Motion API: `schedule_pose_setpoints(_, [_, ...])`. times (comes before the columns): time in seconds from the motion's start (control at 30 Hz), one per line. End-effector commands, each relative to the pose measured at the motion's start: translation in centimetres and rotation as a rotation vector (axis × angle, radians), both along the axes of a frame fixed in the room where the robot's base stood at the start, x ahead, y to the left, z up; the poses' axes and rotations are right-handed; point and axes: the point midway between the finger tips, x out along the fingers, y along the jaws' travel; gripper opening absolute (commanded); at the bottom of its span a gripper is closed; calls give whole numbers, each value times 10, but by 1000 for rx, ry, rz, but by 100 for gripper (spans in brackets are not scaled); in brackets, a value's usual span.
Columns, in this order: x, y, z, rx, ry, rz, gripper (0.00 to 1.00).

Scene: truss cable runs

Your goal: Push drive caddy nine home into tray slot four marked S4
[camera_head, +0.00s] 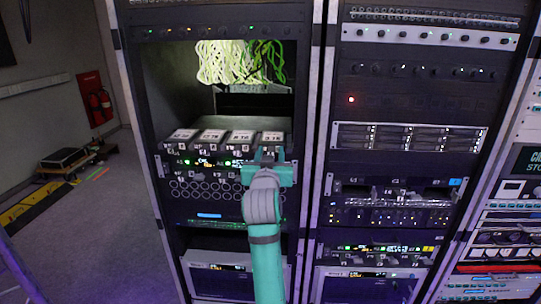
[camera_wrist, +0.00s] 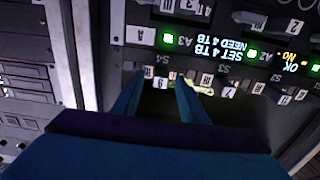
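Several drive caddies with white-labelled tops sit side by side in a pulled-out tray (camera_head: 225,150) in the left rack. The rightmost caddy (camera_head: 271,137) is directly behind my gripper (camera_head: 269,156). In the upside-down wrist view, my gripper (camera_wrist: 160,88) has its two teal fingers apart, with a dark gap between them. A small pale caddy front (camera_wrist: 161,78) shows between the fingertips, near the S4 mark (camera_wrist: 148,72). Its number is too small to read surely. I cannot tell whether the fingers touch it, or how deep it sits.
A lit display (camera_wrist: 232,35) reads "SET 4 TB, NEED 4 TB". Pale green cables (camera_head: 235,62) hang above the tray. A rack post (camera_head: 316,150) stands right of my gripper.

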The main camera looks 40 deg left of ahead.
Motion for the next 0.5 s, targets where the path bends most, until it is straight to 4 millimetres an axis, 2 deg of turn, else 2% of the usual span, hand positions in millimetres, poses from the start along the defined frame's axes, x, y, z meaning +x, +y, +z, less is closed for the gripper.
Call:
schedule_pose_setpoints(0.3, [-3,-2,-2,-2,3,0,39])
schedule_pose_setpoints(0.5, [-24,-15,-2,-1,1,0,39])
